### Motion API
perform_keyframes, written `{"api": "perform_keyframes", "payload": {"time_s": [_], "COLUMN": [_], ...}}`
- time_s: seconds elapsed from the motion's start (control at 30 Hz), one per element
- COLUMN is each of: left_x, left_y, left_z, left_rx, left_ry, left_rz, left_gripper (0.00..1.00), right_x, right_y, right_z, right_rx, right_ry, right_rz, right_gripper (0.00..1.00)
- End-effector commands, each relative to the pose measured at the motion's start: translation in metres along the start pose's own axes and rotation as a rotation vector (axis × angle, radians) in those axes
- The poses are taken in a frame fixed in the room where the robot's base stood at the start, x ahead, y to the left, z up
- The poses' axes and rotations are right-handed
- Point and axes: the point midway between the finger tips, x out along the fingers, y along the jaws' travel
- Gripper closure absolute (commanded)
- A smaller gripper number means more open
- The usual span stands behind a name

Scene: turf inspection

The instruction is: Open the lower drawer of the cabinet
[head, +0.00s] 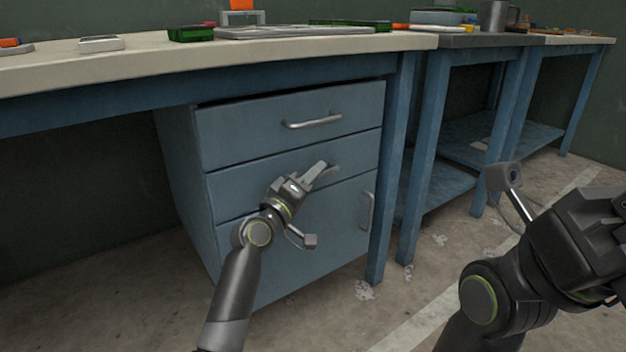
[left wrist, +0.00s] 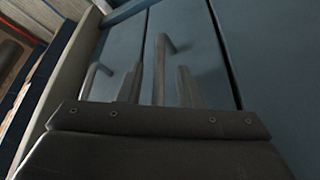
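The blue cabinet (head: 187,190) stands under the long worktop. Its upper drawer (head: 240,130) has a grey bar handle (head: 313,122). Its lower drawer (head: 235,188) looks flush with the front. My left gripper (head: 318,172) is in front of the lower drawer, at its handle, which is mostly hidden in the head view. In the left wrist view the left gripper (left wrist: 160,75) has its fingers apart, with the lower drawer's handle (left wrist: 161,60) between them; I cannot tell if they touch it. My right gripper (head: 595,225) is at the right edge, its fingertips unclear.
Below the lower drawer is a door (head: 290,240) with an upright handle (head: 367,210). A blue table leg (head: 385,190) stands close to the cabinet's right side. The worktop (head: 150,62) overhangs the cabinet. Open floor (head: 130,285) lies to the left.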

Motion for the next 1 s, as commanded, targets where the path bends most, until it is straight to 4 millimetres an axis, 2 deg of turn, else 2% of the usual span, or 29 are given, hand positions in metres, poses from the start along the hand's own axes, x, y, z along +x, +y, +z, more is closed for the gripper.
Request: {"api": "perform_keyframes", "payload": {"time_s": [0.37,0.63,1.0], "left_x": [0.0031,0.0029,0.0028], "left_y": [0.0003,0.0002,-0.0001], "left_z": [0.0,0.0,0.0], "left_rx": [0.0,0.0,0.0], "left_ry": [0.0,0.0,0.0], "left_rz": [0.0,0.0,0.0], "left_gripper": [0.67,1.0,1.0], "right_x": [0.0028,0.0028,0.0029], "right_y": [-0.0016,-0.0016,-0.0016], "right_z": [-0.0001,-0.0001,-0.0001], "right_rx": [0.01,0.01,0.01], "right_ry": [0.007,0.007,0.007], "right_rz": [0.001,0.001,0.001], "right_gripper": [0.64,0.64,0.64]}}
